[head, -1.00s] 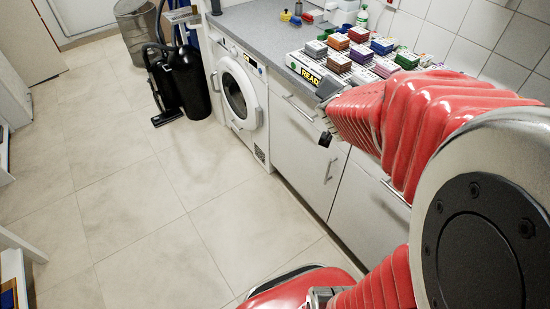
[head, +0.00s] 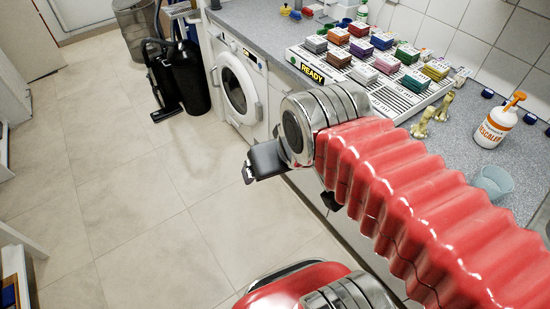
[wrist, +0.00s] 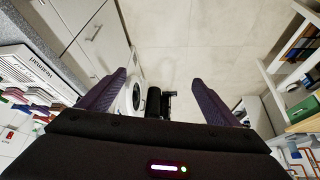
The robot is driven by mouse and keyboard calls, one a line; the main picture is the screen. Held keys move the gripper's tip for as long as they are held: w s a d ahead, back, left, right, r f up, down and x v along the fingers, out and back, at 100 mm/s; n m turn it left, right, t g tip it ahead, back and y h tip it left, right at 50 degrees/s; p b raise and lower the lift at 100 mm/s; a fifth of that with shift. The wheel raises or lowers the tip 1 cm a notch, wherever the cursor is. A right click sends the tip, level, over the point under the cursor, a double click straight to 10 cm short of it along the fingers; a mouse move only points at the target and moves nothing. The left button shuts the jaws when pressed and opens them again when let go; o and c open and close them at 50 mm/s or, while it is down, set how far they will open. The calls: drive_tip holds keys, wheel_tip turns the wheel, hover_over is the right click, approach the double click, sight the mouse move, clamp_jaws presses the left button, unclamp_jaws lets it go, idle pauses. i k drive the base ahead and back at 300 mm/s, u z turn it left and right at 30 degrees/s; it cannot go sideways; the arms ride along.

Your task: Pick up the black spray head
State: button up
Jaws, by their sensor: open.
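I cannot pick out a black spray head with certainty in either view. Several small dark items (head: 529,118) lie along the back right of the counter, too small to identify. My gripper (wrist: 158,80) is open and empty in the wrist view, its two dark fingers spread over distant floor. In the head view my gripper (head: 263,161) shows as a dark shape in front of the cabinets, and its fingertips are not clear. It is apart from everything on the counter.
A washing machine (head: 236,86) and black vacuum (head: 190,80) stand beyond.

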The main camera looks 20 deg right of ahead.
sight(418, 132)
drive_tip(key=z, duration=1.8)
